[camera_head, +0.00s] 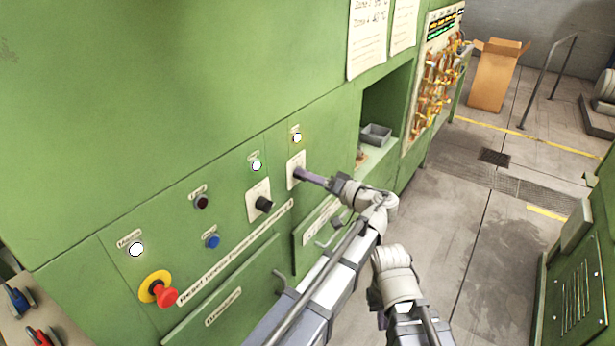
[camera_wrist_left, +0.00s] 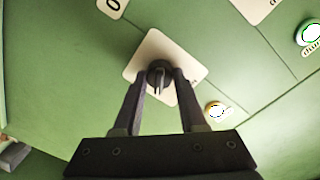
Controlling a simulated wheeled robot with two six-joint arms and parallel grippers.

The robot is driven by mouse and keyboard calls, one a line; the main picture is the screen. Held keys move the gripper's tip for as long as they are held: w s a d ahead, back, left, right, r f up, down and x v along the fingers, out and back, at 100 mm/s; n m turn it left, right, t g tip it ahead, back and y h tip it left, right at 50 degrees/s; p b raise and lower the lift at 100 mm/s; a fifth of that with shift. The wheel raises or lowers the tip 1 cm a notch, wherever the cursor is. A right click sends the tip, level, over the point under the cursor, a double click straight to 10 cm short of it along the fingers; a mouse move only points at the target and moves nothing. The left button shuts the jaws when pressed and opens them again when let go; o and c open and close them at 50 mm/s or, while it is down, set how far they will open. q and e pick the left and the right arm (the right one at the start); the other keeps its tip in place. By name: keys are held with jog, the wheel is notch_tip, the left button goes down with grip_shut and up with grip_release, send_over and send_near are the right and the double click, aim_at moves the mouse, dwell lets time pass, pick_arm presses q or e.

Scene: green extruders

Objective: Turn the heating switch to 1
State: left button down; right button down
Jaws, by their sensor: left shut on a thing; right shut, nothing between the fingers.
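A black rotary switch knob (camera_wrist_left: 159,74) sits on a white square plate (camera_head: 293,176) on the green machine panel. My left gripper (camera_head: 303,175) reaches this plate and is shut on the knob. In the left wrist view, its two dark fingers (camera_wrist_left: 160,88) stand on both sides of the knob, whose ridge runs roughly up and down the picture. The plate's markings are mostly hidden or too small to read. A lit lamp (camera_head: 297,138) with a yellow rim sits just above the plate. My right gripper (camera_head: 381,318) is low, away from the panel, shut and empty, partly hidden by its arm.
A second black knob (camera_head: 264,204) is left of the held one, with a green-rimmed lamp (camera_head: 256,165) above. A red emergency button (camera_head: 166,296), a blue button (camera_head: 212,241) and a dark red button (camera_head: 202,202) are further left. The floor (camera_head: 450,240) to the right is open.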

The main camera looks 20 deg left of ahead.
dwell(0.5)
pick_arm(q)
jog(key=shift+c, duration=2.3)
grip_release()
jog(key=shift+d, duration=0.1)
